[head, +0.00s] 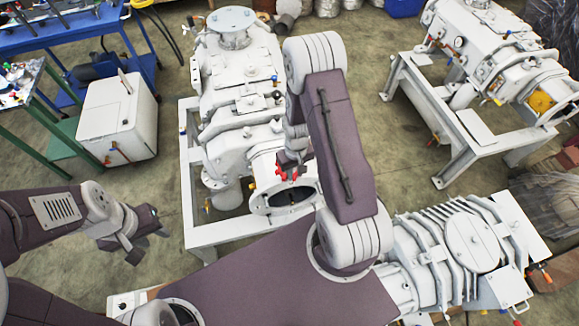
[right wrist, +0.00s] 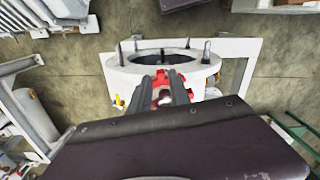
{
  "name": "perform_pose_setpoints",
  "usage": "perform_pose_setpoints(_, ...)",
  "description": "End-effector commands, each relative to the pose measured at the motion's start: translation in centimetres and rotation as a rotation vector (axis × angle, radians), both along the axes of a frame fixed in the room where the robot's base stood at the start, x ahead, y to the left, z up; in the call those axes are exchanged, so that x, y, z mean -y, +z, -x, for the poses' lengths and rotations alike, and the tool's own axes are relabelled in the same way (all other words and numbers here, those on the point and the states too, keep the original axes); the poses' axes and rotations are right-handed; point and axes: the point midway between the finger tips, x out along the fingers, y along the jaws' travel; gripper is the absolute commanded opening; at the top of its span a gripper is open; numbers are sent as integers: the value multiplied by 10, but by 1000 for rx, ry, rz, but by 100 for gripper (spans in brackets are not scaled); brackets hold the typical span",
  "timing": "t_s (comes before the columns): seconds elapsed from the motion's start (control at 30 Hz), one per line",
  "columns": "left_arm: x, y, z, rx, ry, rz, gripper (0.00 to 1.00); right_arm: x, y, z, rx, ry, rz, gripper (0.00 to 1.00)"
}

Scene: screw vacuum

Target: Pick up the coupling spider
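The coupling spider is a small red lobed piece (head: 288,174) at the flanged round opening of the middle white pump (head: 235,110). In the right wrist view the spider (right wrist: 162,88) shows between and just past my fingertips, in front of the round opening (right wrist: 160,62). My right gripper (head: 289,163) points down at it, one finger on each side; whether the fingers press on it cannot be told. In the right wrist view the gripper (right wrist: 163,98) has a gap between its fingers. My left gripper (head: 146,247) hangs over bare floor, its fingers apart and empty.
Upright bolts (right wrist: 207,48) stand around the flange. Another white pump on a frame (head: 490,60) is at upper right, and a finned one (head: 470,245) at lower right. A white box (head: 118,120) and blue workbench (head: 70,25) stand at left.

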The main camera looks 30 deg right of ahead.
Motion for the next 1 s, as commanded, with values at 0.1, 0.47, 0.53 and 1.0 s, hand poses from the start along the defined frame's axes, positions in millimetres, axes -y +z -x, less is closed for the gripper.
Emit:
perform_pose_setpoints(0.1, 0, 8, 0, 0, 0, 0, 36, 0, -17, 1, -3, 0, 0, 24)
perform_pose_setpoints(0.47, 0, 8, 0, 0, 0, 0, 36, 0, -28, 0, 1, 0, 0, 12)
perform_pose_setpoints(0.53, 0, 8, 0, 0, 0, 0, 36, 0, -28, 0, 1, 0, 0, 0)
perform_pose_setpoints(1.0, 0, 5, 0, 0, 0, 0, 36, 0, -14, -1, 4, 0, 1, 0)
